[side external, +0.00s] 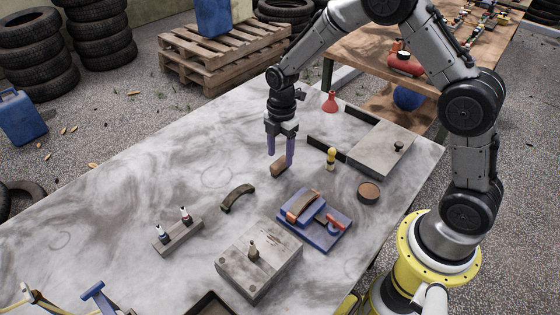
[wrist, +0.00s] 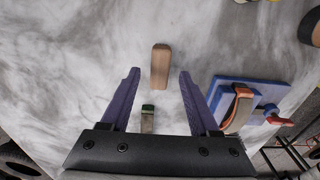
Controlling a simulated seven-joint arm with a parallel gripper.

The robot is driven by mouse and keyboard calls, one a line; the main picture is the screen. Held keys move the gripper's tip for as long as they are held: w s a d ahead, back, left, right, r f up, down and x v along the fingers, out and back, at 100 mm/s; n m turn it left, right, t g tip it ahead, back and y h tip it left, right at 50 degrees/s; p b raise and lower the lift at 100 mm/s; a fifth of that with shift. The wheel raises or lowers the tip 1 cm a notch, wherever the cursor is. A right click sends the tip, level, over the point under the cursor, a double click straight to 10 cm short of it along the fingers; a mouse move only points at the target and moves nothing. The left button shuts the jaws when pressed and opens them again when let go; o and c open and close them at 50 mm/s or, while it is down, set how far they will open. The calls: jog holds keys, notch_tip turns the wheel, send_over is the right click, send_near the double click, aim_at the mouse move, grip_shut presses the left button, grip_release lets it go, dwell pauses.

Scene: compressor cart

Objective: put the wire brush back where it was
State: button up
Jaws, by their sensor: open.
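A small wooden block (side external: 279,166), which looks like the wire brush, lies on the grey table (side external: 120,225); its bristles cannot be made out. It also shows in the wrist view (wrist: 160,66). My gripper (side external: 280,154) points down at this block, open and empty. In the wrist view the block lies centred between and just beyond the fingertips (wrist: 159,78), with a gap on each side. A curved dark shoe-like part (side external: 237,198) lies left of the block and shows nearer the palm in the wrist view (wrist: 147,118).
A blue fixture (side external: 326,238) with a curved part and red lever is right of the block.

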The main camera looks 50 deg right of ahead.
aim_at(281, 161)
notch_tip(281, 161, up, 8)
jog(key=shift+d+r, duration=0.15)
jog(key=shift+r, duration=0.05)
jog(key=s+r+m+t, duration=0.2)
jog(key=s+r+m, duration=0.3)
jog(key=s+r, duration=0.25)
jog(key=s+r+m+t, duration=0.1)
jog(key=s+r+m, duration=0.1)
jog(key=s+m, duration=0.4)
jog(key=s+r+m+t, duration=0.2)
jog(key=s+m, duration=0.5)
jog(key=s, duration=0.6)
jog(key=shift+d+r+t, duration=0.3)
jog(key=shift+r, duration=0.55)
